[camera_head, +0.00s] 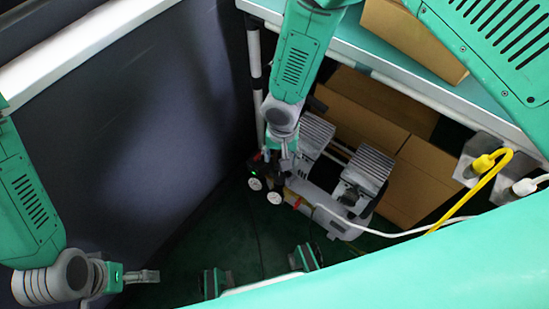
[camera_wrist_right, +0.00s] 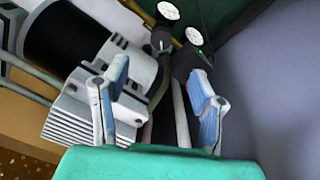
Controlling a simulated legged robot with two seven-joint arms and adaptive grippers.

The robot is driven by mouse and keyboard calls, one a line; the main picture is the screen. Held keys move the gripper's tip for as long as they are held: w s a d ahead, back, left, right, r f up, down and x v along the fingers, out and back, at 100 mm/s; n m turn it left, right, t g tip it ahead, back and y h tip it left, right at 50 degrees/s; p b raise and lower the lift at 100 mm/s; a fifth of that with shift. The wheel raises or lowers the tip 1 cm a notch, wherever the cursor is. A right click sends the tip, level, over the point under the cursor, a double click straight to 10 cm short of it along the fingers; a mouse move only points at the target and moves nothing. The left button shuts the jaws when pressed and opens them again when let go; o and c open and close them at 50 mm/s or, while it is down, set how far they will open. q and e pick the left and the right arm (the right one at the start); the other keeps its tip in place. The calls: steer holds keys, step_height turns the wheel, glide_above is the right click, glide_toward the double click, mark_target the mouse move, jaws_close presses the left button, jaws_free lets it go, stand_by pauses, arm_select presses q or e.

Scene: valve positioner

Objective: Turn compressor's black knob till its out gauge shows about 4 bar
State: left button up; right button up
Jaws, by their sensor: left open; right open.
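The compressor (camera_head: 330,205) stands on the floor under the bench, with finned cylinder heads and two white-faced gauges. In the right wrist view the gauges (camera_wrist_right: 168,10) (camera_wrist_right: 194,35) are at the top. Their needles are too small to read, and I cannot tell which is the out gauge. The black knob (camera_wrist_right: 160,38) appears just below the left gauge. My right gripper (camera_wrist_right: 158,72) is open and empty, pointing toward the knob and gauges, apart from them. In the head view the right arm hides the knob. My left gripper (camera_head: 146,275) is open and empty at lower left, away from the compressor.
A dark wall panel (camera_head: 160,110) stands left of the compressor. A bench (camera_head: 365,45) with a white edge is above it. Cardboard boxes (camera_head: 415,185) stand behind and right. A yellow cable (camera_head: 480,190) and a white cable run across the right side. A box with a green light (camera_wrist_right: 203,55) sits beside the gauges.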

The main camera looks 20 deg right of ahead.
mark_target(279, 177)
steer(key=f+b, duration=0.5)
steer(key=f, duration=0.7)
steer(key=shift+w+f, duration=0.15)
steer(key=shift+w, duration=0.05)
steer(key=shift+a+f+b, duration=0.15)
steer(key=shift+f+b, duration=0.15)
steer(key=shift+f, duration=0.4)
steer(key=c, duration=1.1)
